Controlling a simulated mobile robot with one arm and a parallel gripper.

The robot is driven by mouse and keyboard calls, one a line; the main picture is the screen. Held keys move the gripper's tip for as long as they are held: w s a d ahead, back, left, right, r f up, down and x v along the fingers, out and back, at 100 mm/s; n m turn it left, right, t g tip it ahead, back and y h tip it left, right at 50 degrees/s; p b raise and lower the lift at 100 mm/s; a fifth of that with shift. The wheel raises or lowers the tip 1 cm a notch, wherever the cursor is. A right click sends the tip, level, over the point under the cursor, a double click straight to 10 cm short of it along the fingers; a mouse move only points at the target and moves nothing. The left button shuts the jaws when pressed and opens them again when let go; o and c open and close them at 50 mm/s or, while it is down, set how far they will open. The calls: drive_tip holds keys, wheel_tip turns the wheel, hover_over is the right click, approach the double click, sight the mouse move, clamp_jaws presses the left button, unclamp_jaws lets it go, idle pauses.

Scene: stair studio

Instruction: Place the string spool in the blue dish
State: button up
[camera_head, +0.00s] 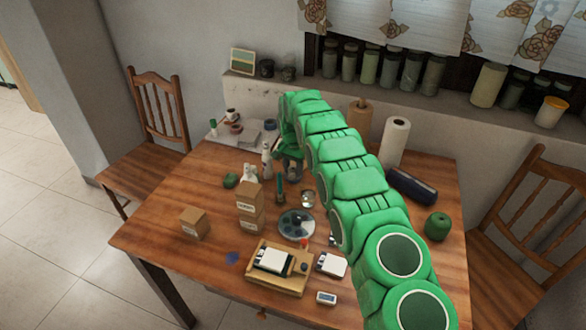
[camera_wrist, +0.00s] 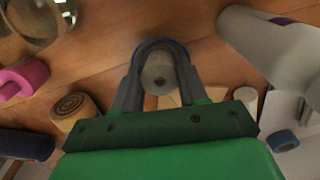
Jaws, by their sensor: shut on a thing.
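In the head view my gripper (camera_head: 291,165) is over the back middle of the table, and the spool is too small and shaded there to make out.
Cardboard boxes (camera_head: 194,223) stand left and centre. A grey palette (camera_head: 297,224) and a wooden tray (camera_head: 278,283) are near the front. A white tray (camera_head: 219,136) is at the back left. A pink roll (camera_wrist: 22,79) and beige roll (camera_wrist: 73,111) lie beside my gripper.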

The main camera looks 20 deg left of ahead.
sight(293, 168)
drive_tip(key=shift+f, duration=0.15)
drive_tip(key=o, duration=1.1)
drive_tip(key=shift+r, duration=6.15)
drive_tip(key=shift+r, duration=0.1)
